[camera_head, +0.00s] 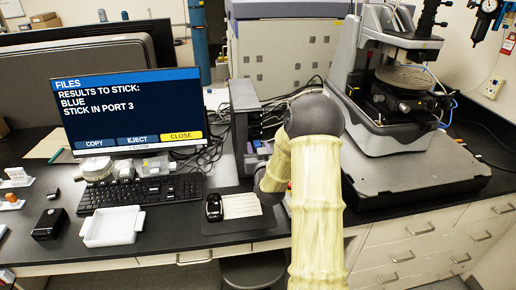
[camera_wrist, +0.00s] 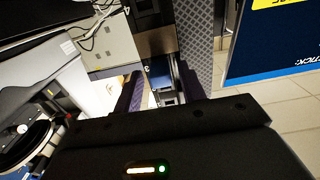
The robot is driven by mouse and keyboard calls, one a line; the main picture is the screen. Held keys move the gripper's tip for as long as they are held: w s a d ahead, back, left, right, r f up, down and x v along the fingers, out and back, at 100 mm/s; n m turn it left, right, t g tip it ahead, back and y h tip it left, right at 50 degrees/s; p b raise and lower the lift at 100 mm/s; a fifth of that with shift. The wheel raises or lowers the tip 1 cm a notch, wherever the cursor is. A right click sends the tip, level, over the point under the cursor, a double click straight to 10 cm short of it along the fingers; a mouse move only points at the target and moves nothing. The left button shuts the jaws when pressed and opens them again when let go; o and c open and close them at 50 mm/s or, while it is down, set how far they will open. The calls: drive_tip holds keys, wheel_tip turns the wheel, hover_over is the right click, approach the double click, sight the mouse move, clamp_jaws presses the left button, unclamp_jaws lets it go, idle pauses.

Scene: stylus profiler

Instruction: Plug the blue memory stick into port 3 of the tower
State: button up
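The tower (camera_head: 243,112) stands beside the monitor in the head view, its front partly covered by my arm. In the wrist view the tower's dark front (camera_wrist: 157,43) lies ahead, with port numbers 4 and 3 legible. My gripper (camera_wrist: 161,88) is at that front, its two dark fingers standing apart beside port 3. A small blue piece (camera_wrist: 160,68), seemingly the blue memory stick, is at port 3 between the fingers. A pale gap shows beside the left finger, so the gripper looks open. How deep the stick sits is hidden. In the head view my arm hides the fingertips.
The monitor (camera_head: 130,112) reads "Blue, stick in port 3" with a Close button lit. A keyboard (camera_head: 142,192), mouse (camera_head: 214,207), white tray (camera_head: 112,226) and black box (camera_head: 50,223) lie left. The stylus profiler (camera_head: 395,130) stands close right of my arm. Cables run behind the tower.

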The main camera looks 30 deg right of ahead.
drive_tip(key=shift+o, duration=0.3)
drive_tip(key=shift+w+f, duration=0.1)
drive_tip(key=shift+c, duration=0.4)
drive_tip(key=b+v, duration=0.3)
drive_tip(key=v, duration=0.4)
drive_tip(key=shift+a, duration=0.1)
